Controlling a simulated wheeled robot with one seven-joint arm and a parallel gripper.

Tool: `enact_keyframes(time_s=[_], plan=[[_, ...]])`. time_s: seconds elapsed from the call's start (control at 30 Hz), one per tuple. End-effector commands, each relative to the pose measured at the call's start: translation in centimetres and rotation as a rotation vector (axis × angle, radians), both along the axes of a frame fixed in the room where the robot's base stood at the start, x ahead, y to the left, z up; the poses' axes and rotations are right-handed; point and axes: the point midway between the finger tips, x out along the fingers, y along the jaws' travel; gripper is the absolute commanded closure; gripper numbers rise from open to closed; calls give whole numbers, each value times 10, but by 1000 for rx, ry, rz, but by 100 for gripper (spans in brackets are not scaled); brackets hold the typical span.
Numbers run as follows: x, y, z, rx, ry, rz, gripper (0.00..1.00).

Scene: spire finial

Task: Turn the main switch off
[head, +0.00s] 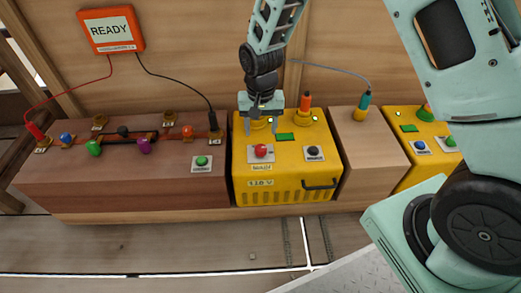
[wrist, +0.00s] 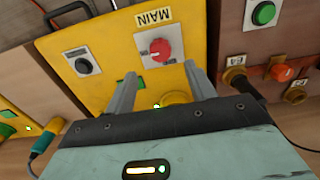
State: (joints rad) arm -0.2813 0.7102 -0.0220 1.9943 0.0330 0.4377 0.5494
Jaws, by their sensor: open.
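The main switch is a red rotary knob (head: 261,150) on a white plate, on the sloped top of a yellow power box (head: 285,185). In the wrist view the red knob (wrist: 160,50) sits beside a label reading MAIN (wrist: 154,16), with a white mark on its face. My gripper (head: 262,121) is open and empty above the back of the yellow box, behind the knob. In the wrist view its two fingers (wrist: 158,74) point toward the knob, one to each side in the picture, apart from it. Nothing hides the knob.
A brown bench (head: 120,185) with coloured knobs and a green button (head: 202,161) stands left. A READY sign (head: 111,30) hangs on the wall.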

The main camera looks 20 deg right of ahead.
Motion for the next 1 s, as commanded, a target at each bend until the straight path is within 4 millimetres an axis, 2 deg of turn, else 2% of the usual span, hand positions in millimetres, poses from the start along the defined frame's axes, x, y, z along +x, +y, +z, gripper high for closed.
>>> enact_keyframes(time_s=[0.03, 0.1, 0.33, 0.5, 0.8, 0.83, 0.9, 1.0], plan=[[0, 0, -17, 0, 2, 0, 45], [0, 0, -31, 0, 2, 0, 45], [0, 0, -65, 1, 1, 0, 45], [0, 1, -74, 1, 0, 0, 45], [0, 1, -75, 1, 0, 0, 45], [0, 1, -75, 1, 0, 0, 48], [0, 1, -75, 1, 0, 0, 67], [0, 1, -75, 1, 0, 0, 90]])
